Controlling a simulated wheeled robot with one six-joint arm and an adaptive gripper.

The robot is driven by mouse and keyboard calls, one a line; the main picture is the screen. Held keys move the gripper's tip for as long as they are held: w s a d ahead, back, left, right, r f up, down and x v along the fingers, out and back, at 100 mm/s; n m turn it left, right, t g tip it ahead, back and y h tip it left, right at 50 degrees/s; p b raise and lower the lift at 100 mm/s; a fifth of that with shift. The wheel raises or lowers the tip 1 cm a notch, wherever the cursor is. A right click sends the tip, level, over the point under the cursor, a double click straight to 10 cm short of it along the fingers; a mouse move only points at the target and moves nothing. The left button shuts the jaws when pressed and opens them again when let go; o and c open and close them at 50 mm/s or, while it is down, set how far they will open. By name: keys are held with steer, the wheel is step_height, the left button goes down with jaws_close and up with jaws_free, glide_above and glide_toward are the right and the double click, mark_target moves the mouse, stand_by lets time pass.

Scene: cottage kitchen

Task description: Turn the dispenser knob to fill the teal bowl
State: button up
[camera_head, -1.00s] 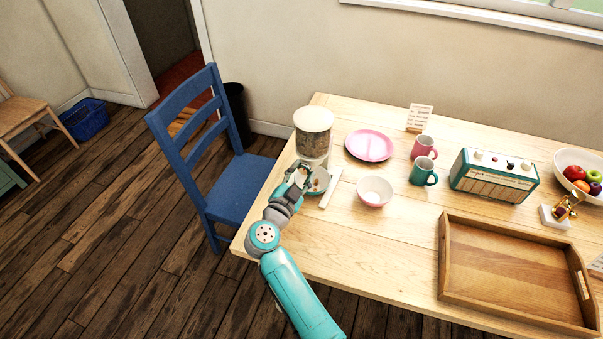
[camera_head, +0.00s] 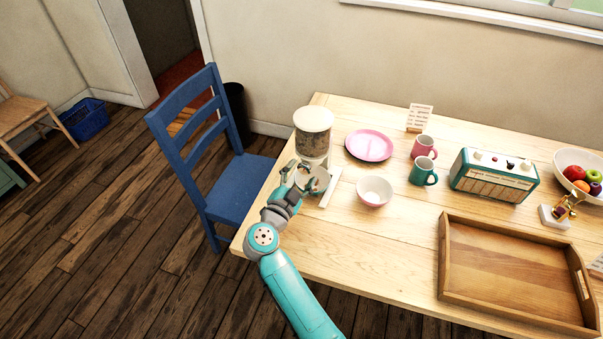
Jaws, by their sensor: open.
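The dispenser (camera_head: 313,137) stands near the left end of the table, with a pale lid and a clear body of brownish contents. Its knob cannot be made out behind my gripper. My gripper (camera_head: 299,169) is open in front of the dispenser's lower part, with nothing seen between its fingers. A small round shape, perhaps a bowl (camera_head: 321,180), shows partly beneath the dispenser. My gripper hides part of it, and I cannot tell its colour or contents. A pink bowl with a white inside (camera_head: 374,190) stands to the right and looks empty.
A white strip (camera_head: 330,188) lies right of the dispenser. A pink plate (camera_head: 369,145), pink mug (camera_head: 423,146), teal mug (camera_head: 422,171), radio (camera_head: 494,176) and wooden tray (camera_head: 512,312) stand farther right. A blue chair (camera_head: 240,185) is left of the table. The table's front middle is clear.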

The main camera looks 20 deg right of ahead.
steer(key=v, duration=1.1)
steer(key=shift+s+a, duration=0.15)
steer(key=shift+s, duration=0.05)
